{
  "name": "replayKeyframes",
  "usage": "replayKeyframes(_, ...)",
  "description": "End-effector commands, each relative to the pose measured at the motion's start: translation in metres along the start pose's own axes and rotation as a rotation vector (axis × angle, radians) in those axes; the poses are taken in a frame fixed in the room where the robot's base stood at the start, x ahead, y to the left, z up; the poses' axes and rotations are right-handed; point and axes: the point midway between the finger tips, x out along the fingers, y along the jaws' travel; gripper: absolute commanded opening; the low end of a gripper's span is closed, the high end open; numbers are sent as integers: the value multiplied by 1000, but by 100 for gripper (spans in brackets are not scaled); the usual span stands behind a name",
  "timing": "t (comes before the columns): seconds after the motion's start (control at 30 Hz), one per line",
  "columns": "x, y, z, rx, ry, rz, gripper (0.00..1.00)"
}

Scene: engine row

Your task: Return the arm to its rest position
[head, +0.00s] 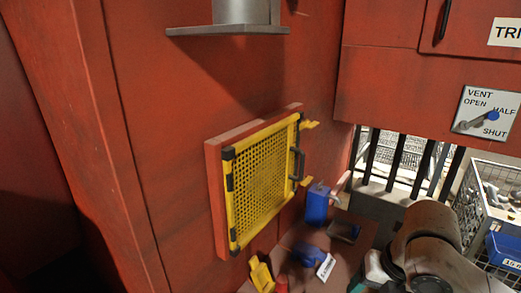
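Part of my arm (428,240), a rounded dark brown and grey link, shows at the bottom right. A teal band sits beside it at the lower edge. My gripper is not in view, so I cannot see its fingers or whether it holds anything.
A yellow mesh guard (262,182) with a dark handle is closed on the red wall. A grey flanged pipe (228,30) juts out above it. Blue items (317,203) and a yellow item (261,275) sit below. A vent dial plate (487,113) and a wire crate (490,195) are at right.

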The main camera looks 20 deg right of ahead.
Motion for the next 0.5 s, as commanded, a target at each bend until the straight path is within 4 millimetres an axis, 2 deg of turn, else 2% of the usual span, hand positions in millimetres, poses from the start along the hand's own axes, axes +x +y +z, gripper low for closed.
replayKeyframes(0.03,-2,17,2,29,-13,39,62)
replayKeyframes(0.17,-12,59,8,149,-50,147,62)
replayKeyframes(0.3,-24,110,10,370,-56,305,62)
replayKeyframes(0.4,-27,138,7,583,-23,413,62)
replayKeyframes(0.5,-23,152,-1,813,34,487,62)
